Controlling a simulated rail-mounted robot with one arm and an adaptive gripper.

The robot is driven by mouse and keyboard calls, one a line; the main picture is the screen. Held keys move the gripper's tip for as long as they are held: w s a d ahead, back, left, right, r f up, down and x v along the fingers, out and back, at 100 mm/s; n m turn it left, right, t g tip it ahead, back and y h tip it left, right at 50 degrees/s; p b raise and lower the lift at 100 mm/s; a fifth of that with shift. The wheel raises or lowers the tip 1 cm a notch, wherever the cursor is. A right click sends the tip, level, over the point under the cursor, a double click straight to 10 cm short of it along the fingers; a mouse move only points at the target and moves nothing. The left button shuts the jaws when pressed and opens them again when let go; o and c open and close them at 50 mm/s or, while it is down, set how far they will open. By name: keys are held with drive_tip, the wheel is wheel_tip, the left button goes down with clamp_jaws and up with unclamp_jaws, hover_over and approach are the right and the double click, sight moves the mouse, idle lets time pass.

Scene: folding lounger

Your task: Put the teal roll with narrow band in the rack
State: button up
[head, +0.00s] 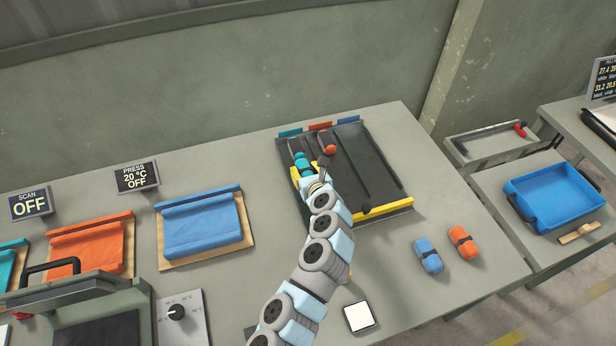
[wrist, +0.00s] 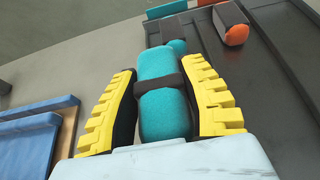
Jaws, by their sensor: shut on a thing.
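The teal roll with a narrow dark band (wrist: 165,112) is between the yellow fingers of my gripper (wrist: 160,90) in the wrist view. My gripper (head: 301,170) is shut on it, over the left lane of the dark rack (head: 375,160) in the head view. The held roll (head: 303,160) is partly hidden there by my gripper. A second teal end (wrist: 177,46) shows just beyond the held roll, mostly hidden. I cannot tell whether the held roll touches the rack floor.
An orange roll (head: 329,148) lies in the rack's middle lane. The right lane looks empty. A blue roll (head: 428,256) and another orange roll (head: 463,242) lie on the table right of the rack. A yellow bar (head: 388,208) edges the rack's front.

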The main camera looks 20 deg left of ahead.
sight(308, 170)
drive_tip(key=shift+w+a+f+b, duration=0.15)
drive_tip(key=shift+w+f+b, duration=0.2)
drive_tip(key=shift+w+f, duration=0.75)
drive_tip(key=shift+w+a+f+b, duration=0.1)
drive_tip(key=shift+w+f+b, duration=0.25)
drive_tip(key=shift+w+f, duration=0.7)
drive_tip(key=f, duration=0.1)
drive_tip(key=f+b, duration=0.1)
drive_tip(key=f, duration=0.1)
drive_tip(key=shift+s+f, duration=0.25)
drive_tip(key=shift+f, duration=0.1)
drive_tip(key=shift+w+r, duration=0.1)
drive_tip(key=shift+r, duration=0.05)
drive_tip(key=o, duration=1.1)
drive_tip(key=shift+o, duration=0.2)
drive_tip(key=shift+s+d+r, duration=0.35)
drive_tip(key=shift+s, duration=0.05)
drive_tip(key=shift+p+v, duration=0.85)
drive_tip(key=shift+v, duration=4.55)
